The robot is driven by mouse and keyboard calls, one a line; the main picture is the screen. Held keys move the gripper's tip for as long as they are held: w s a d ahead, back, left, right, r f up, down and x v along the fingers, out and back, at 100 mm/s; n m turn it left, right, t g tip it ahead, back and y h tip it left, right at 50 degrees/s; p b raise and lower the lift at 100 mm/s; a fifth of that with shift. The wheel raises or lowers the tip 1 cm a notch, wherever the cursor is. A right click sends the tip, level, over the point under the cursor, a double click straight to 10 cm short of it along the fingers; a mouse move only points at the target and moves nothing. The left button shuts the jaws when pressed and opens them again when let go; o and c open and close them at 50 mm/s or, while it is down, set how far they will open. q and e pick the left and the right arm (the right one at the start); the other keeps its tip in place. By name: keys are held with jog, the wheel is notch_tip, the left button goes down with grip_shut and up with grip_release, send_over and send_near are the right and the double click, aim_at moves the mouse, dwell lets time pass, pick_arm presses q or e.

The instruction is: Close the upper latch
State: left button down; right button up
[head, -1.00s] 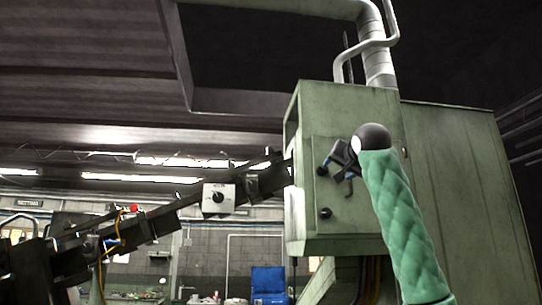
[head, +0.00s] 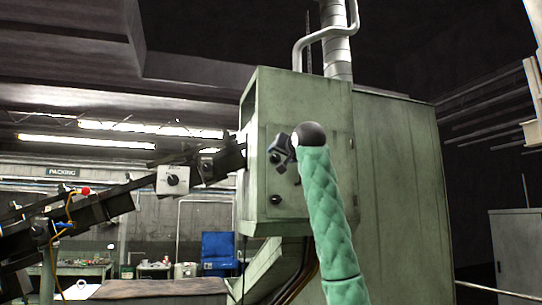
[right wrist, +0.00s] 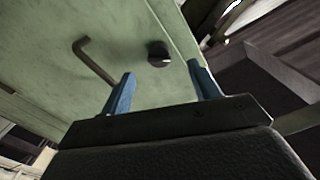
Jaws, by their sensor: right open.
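The green machine cabinet (head: 305,95) stands in the middle of the head view. On its front, a dark upper latch knob (head: 275,158) shows just below my right gripper (head: 281,150), and a lower black latch knob (head: 275,200) shows beneath. In the right wrist view, a black knob (right wrist: 159,53) with a pale mark lies ahead, between the blue fingertips of my right gripper (right wrist: 163,84) in the picture. The fingers are apart and empty. I cannot tell whether they touch the panel, or which latch this knob is. My left gripper is out of view.
A bent metal handle (right wrist: 95,62) stands out from the green panel, left of the knob in the right wrist view. A dark conveyor (head: 110,200) runs up to the cabinet from the left. A grey locker (head: 515,255) stands at the right.

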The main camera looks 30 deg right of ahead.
aim_at(277, 158)
jog(key=p+x, duration=0.2)
jog(key=x, duration=0.3)
jog(key=shift+w+f, duration=0.15)
jog(key=shift+w, duration=0.3)
jog(key=shift+s+f+m, duration=0.1)
jog(key=shift+f+m, duration=0.05)
jog(key=shift+m, duration=0.55)
jog(key=m, duration=0.2)
jog(key=shift+s+r+m, duration=0.2)
jog(key=shift+m, duration=0.1)
jog(key=shift+a+f+m+b, duration=0.15)
jog(key=shift+m+b, duration=0.25)
jog(key=shift+b, duration=0.2)
jog(key=shift+w+m+b, duration=0.1)
jog(key=shift+m+b, duration=0.25)
jog(key=shift+m, duration=0.75)
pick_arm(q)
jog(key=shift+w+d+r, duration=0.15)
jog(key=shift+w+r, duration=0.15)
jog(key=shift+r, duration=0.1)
pick_arm(e)
jog(key=shift+m, duration=0.3)
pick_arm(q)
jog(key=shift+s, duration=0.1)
